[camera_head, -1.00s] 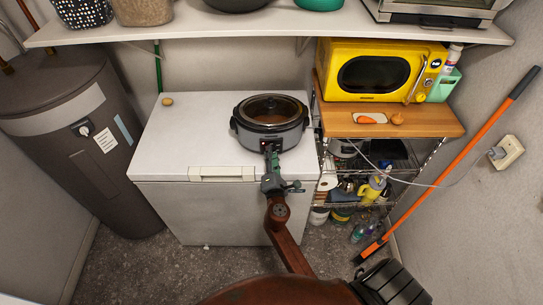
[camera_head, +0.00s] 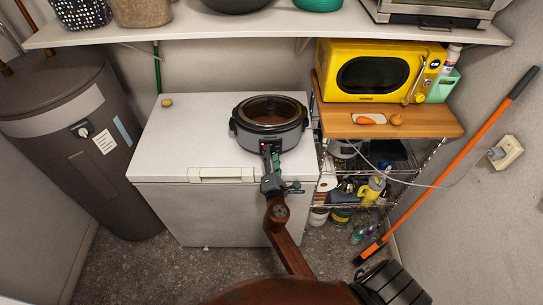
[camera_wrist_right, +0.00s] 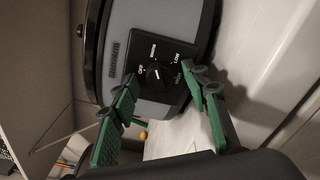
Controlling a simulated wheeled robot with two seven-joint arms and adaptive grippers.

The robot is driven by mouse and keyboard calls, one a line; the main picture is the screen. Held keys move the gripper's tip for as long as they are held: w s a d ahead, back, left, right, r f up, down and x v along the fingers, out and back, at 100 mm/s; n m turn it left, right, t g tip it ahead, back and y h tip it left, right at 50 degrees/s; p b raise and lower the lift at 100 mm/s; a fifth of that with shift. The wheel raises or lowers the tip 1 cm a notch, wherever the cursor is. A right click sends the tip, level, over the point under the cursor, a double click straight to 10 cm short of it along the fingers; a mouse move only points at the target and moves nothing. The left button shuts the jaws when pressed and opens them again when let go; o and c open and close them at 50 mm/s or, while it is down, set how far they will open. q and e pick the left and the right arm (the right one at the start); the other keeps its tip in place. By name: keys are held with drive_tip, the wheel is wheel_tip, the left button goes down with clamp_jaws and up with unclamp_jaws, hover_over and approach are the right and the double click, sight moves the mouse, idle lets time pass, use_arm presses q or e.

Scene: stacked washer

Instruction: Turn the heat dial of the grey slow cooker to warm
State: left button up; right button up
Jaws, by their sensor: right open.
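The grey slow cooker (camera_head: 270,124), with a dark lid, stands on the white chest freezer (camera_head: 190,135) near its right edge. In the right wrist view its black control panel (camera_wrist_right: 170,45) carries the round heat dial (camera_wrist_right: 159,74), with OFF, LOW and other small labels around it. I cannot read the dial's setting for sure. My right gripper (camera_head: 270,153) is at the cooker's front. In the wrist view its green fingers (camera_wrist_right: 162,82) are open, one on each side of the dial, with nothing held. I cannot tell whether they touch the panel. My left gripper is not in view.
A shelf (camera_head: 270,22) runs above the cooker. A wire rack with a wooden top (camera_head: 435,123) and a yellow microwave (camera_head: 376,72) stands at the right. A small brown item (camera_head: 167,102) lies on the freezer's left. The freezer top left of the cooker is mostly clear.

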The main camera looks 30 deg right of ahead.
drive_tip(key=v, duration=0.7)
drive_tip(key=shift+s, duration=0.2)
drive_tip(key=shift+a, duration=0.1)
